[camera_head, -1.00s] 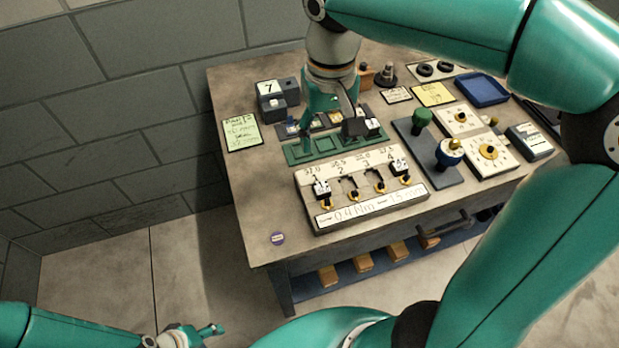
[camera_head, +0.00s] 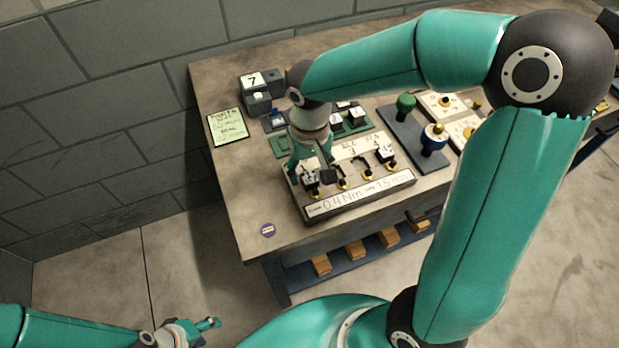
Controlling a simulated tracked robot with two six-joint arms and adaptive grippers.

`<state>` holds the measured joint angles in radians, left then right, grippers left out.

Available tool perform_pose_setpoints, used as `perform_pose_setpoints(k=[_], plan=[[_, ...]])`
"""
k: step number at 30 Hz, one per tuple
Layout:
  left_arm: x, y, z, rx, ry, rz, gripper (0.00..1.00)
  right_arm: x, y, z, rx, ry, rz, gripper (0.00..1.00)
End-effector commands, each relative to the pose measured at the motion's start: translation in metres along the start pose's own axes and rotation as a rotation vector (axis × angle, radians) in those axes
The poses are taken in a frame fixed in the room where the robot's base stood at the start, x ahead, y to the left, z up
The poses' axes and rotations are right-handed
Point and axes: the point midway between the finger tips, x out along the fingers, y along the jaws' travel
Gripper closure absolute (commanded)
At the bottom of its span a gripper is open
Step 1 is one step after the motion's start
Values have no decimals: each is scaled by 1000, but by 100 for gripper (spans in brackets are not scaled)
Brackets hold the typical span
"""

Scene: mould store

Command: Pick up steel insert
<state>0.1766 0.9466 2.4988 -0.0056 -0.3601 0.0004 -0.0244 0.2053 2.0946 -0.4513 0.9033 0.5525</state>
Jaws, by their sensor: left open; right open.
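Small grey blocks with white tops, which may be steel inserts, stand on the white-labelled board; one is at its left end (camera_head: 310,178), another at its right end (camera_head: 386,154). More such blocks (camera_head: 356,118) sit on the green tray (camera_head: 282,145) behind. I cannot tell which is the steel insert of the task. My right gripper (camera_head: 311,177) points down over the board's left end, its open fingers on either side of the left block; whether they touch it is unclear. It hides part of the tray and board. My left gripper (camera_head: 208,324) is open and empty, low at the left, away from the table.
The board (camera_head: 360,193) lies near the table's front edge. A grey block marked 7 (camera_head: 256,82) and a green note (camera_head: 228,125) are at the left. The table's front left is mostly clear.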

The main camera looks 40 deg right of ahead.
Motion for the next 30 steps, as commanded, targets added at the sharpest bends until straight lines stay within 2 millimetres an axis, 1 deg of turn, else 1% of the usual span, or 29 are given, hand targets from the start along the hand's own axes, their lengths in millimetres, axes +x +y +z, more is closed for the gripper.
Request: perform_pose_setpoints(k=[1,4,7,12,23,24,30], plan=[[-1,0,0,0,0,0,48,7,0,1,-1,-5,1,38],[-1,0,0,0,0,0,48,16,0,0,-1,-2,1,38],[-1,0,0,0,0,0,48,20,0,0,0,0,-1,38],[-1,0,0,0,0,0,48,19,0,0,-1,1,-1,38],[-1,0,0,0,0,0,48,19,-1,0,-1,1,-1,98],[-1,0,0,0,0,0,48,19,-1,0,-1,1,-1,100],[-1,0,0,0,0,0,48,18,-1,0,0,2,-1,100]])
